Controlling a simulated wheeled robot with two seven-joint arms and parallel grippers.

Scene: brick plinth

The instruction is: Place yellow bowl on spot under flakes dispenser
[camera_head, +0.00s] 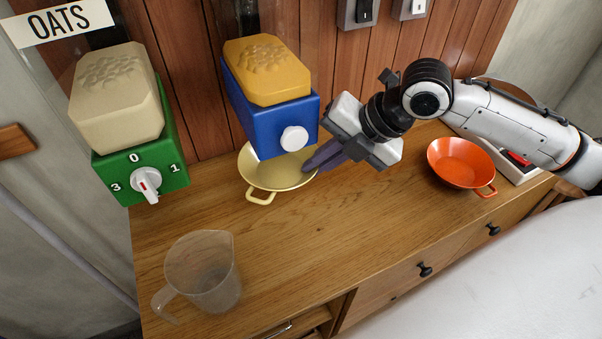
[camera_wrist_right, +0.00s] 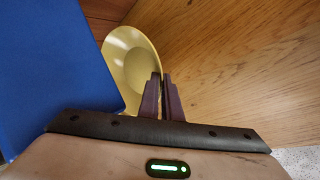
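The yellow bowl (camera_head: 270,177), pale yellow with a handle at its front, is upright on or just above the wooden counter, below the blue dispenser (camera_head: 268,113). This dispenser has an orange top with a flake-like relief and a white knob; no name label shows on it. Its body hides the bowl's back part. My right gripper (camera_head: 313,163) reaches in from the right at the bowl's right rim. In the wrist view its fingers (camera_wrist_right: 162,88) are close together, with the bowl (camera_wrist_right: 132,62) rim between them. My left gripper is out of view.
A green dispenser (camera_head: 145,170) with an OATS sign (camera_head: 57,21) above stands at the left. A clear jug (camera_head: 204,270) is at the front left. An orange bowl (camera_head: 461,163) stands at the right beside a white device (camera_head: 520,170). The counter's middle front is clear.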

